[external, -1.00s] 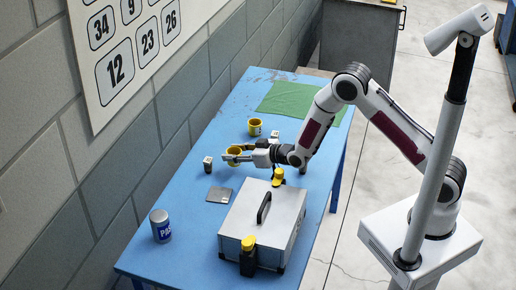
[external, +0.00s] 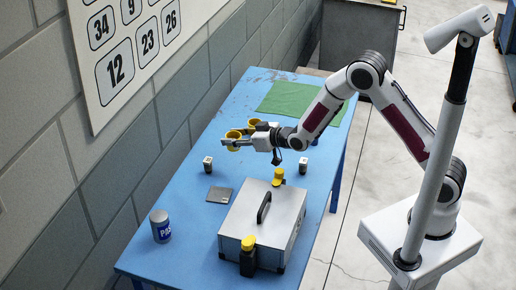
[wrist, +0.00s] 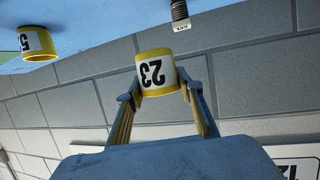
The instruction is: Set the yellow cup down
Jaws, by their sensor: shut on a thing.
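My gripper (external: 238,142) is shut on a yellow cup (wrist: 155,62) marked 23, with its two fingers at the cup's sides. The held cup also shows in the external view (external: 232,136), where it appears raised above the blue table (external: 190,232). In the wrist view the picture is inverted and the cup stands against the wall. A second yellow cup (wrist: 38,42), marked 5, stands on the table beside it; in the external view it is partly hidden behind my gripper (external: 254,121).
A small dark object with a pale top (external: 208,163) and a similar one (external: 303,166) stand nearby. A green cloth (external: 290,98) lies behind.

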